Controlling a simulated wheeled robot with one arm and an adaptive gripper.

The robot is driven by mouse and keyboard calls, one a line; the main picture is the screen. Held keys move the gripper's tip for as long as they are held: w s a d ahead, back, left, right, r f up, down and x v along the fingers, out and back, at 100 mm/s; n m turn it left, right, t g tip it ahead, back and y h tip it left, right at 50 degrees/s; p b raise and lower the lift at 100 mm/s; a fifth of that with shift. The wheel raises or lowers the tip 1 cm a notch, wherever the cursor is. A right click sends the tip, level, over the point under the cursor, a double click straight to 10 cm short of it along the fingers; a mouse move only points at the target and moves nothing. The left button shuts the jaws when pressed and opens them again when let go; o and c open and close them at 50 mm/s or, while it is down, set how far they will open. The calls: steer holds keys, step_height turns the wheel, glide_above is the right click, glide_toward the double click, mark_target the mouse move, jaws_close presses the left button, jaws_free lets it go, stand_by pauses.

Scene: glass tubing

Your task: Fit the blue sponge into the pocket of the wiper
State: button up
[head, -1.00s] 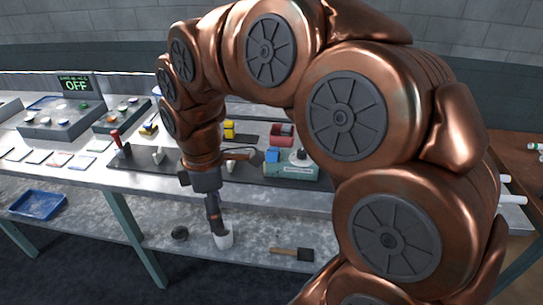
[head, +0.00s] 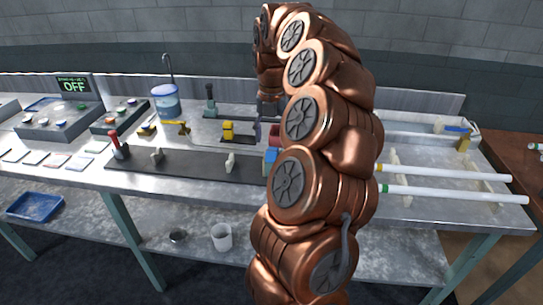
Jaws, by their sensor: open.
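I cannot make out the wiper or its pocket for certain. A small blue piece (head: 456,129) lies at the far right end of the bench; it is too small to tell whether it is the sponge. Another blue patch (head: 270,160) shows at the left edge of my arm, mostly hidden, and looks like part of a bench device. My gripper (head: 268,108) is over the middle back of the bench, pointing down. Only its dark upper part shows; its fingertips are hidden, and I see nothing held.
Long white tubes (head: 450,191) lie across the right side. A blue-lidded tub (head: 165,101) stands at the back left. A white cup (head: 221,237) and a small dark bowl (head: 178,236) are on the lower shelf. A blue tray (head: 36,206) is at lower left.

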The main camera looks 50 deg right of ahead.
mark_target(271, 152)
steer(key=shift+d+f, duration=0.25)
steer(key=shift+f, duration=0.15)
steer(key=shift+w+f+p, duration=0.2)
steer(key=shift+f+p, duration=0.35)
steer(key=shift+f, duration=1.25)
steer(key=shift+w+f+p, duration=0.2)
steer(key=shift+f+p, duration=0.3)
steer(key=shift+f, duration=1.25)
steer(key=c, duration=1.1)
